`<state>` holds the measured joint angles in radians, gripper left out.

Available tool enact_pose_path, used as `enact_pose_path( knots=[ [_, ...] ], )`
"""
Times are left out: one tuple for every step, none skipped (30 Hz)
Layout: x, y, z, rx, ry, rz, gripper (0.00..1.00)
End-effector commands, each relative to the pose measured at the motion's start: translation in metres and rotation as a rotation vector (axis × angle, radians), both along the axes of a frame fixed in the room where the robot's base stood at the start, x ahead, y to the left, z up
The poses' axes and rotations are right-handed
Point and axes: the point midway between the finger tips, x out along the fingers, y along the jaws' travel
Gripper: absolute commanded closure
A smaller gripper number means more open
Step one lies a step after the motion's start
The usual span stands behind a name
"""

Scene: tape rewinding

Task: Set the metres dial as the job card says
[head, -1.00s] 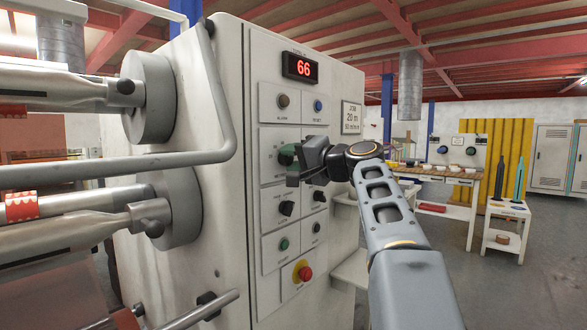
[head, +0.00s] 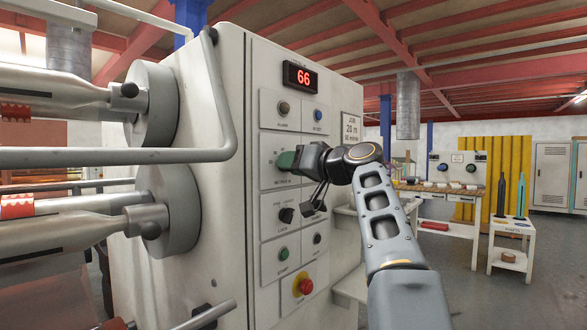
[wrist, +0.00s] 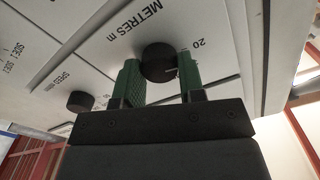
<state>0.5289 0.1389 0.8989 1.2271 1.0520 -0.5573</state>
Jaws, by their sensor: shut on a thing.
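The metres dial (wrist: 158,62) is a round black knob under the lettering "METRES m" in the wrist view, with a "20" printed beside it. A small pale mark shows at its right edge, but I cannot tell exactly which value it points to. My gripper (wrist: 160,80) has one green finger on each side of the knob and is shut on it. In the head view my gripper (head: 287,160) is at the panel and hides the dial. The job card (head: 351,129) on the cabinet's side reads "20 m" with a smaller line below.
A red display (head: 300,77) above reads 66. The alarm (head: 283,108) and reset (head: 318,114) buttons sit above my gripper. A black selector (head: 286,215), a green start button (head: 283,254) and a red stop button (head: 305,286) sit below. Metal rollers (head: 60,90) are at left.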

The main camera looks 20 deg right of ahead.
Motion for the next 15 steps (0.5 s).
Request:
enact_pose_path(
  knots=[
    [0.0005,-0.0004,-0.0014,-0.012,-0.004,-0.001,0.87],
    [0.0005,-0.0004,-0.0012,-0.02,-0.008,-0.001,0.87],
    [0.0005,-0.0004,-0.0011,-0.028,-0.011,-0.001,0.87],
    [0.0005,-0.0004,-0.001,-0.033,-0.014,-0.001,0.87],
    [0.0005,-0.0004,-0.0009,-0.037,-0.015,-0.001,0.87],
    [0.0005,-0.0003,-0.0009,-0.041,-0.018,-0.001,0.87],
    [0.0005,-0.0005,-0.0008,-0.044,-0.019,-0.001,0.87],
    [0.0005,-0.0005,-0.0008,-0.047,-0.02,-0.001,0.87],
    [0.0005,-0.0005,-0.0008,-0.05,-0.021,-0.001,0.87],
    [0.0005,-0.0005,-0.0008,-0.051,-0.022,-0.001,0.87],
    [0.0005,-0.0004,-0.0007,-0.051,-0.022,-0.001,0.87],
    [0.0006,-0.0005,-0.0007,-0.052,-0.022,-0.001,0.87],
    [0.0006,-0.0005,-0.0007,-0.052,-0.022,-0.001,0.87],
    [0.0006,-0.0005,-0.0007,-0.052,-0.022,-0.001,0.87],
    [0.0006,-0.0005,-0.0007,-0.052,-0.022,-0.001,0.87]
  ],
)
